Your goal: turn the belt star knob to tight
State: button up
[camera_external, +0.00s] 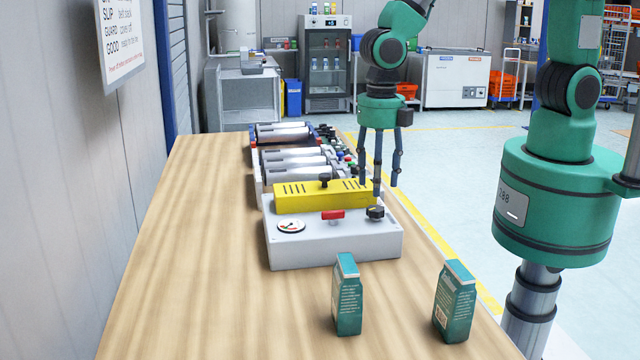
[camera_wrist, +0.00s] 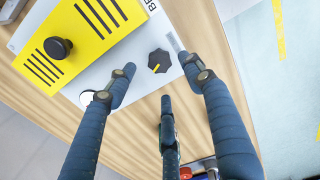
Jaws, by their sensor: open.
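The belt star knob (camera_external: 375,211) is black and sits on the right end of a grey machine's (camera_external: 345,246) top. In the wrist view the knob (camera_wrist: 159,61) shows a small yellow mark and lies just beyond my fingertips. My gripper (camera_external: 378,187) points down above the knob, its three blue fingers spread and empty. The wrist view shows the fingertips (camera_wrist: 153,73) around the knob's outline, with no clear contact. A yellow guard (camera_external: 322,195) with a black knob on top covers the machine's rear. A red switch (camera_external: 332,215) and a round gauge (camera_external: 291,226) sit in front.
Two green cartons (camera_external: 347,295) (camera_external: 455,300) stand in front. A wall sign (camera_external: 121,38) hangs at upper left. The table's left side is clear.

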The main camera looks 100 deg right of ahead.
aim_at(376, 208)
jog(key=shift+f, duration=3.05)
jog(key=c, duration=1.2)
jog(key=shift+o, duration=0.2)
